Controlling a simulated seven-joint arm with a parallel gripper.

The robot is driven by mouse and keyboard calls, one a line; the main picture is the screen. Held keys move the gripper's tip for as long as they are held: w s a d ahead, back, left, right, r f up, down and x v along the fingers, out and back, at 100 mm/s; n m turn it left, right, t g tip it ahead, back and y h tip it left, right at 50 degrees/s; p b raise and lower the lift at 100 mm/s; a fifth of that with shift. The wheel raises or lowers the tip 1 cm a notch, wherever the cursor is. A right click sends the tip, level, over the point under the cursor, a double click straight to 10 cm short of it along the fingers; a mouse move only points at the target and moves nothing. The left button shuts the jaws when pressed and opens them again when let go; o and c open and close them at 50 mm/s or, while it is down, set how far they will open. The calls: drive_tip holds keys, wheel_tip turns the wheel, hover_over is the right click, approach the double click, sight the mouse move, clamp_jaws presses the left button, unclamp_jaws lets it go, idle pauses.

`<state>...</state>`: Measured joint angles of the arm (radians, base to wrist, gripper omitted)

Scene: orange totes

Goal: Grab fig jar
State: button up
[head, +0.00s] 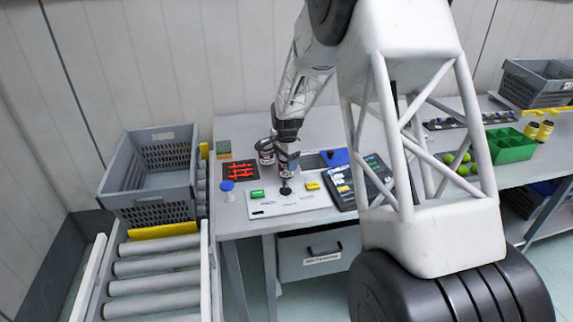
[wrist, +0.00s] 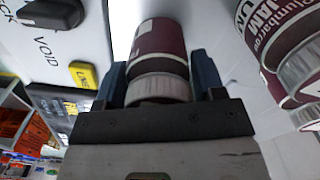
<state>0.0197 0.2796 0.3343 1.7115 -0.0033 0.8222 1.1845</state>
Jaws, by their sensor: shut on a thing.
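A maroon jar with a silver lid (wrist: 158,42) is between the two blue fingers of my gripper (wrist: 160,80), which is shut on it. Its label text cannot be read, so I cannot tell from it whether this is the fig jar. I cannot tell whether the held jar touches the table.
The white panel (head: 290,203) with a black knob, green and yellow buttons lies in front. A red tray (head: 239,170) is left, a dark keypad device (head: 368,180) right. A grey crate (head: 150,205) stands on rollers at left; a green bin (head: 511,146) is far right.

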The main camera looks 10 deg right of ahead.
drive_tip(key=shift+r, duration=5.05)
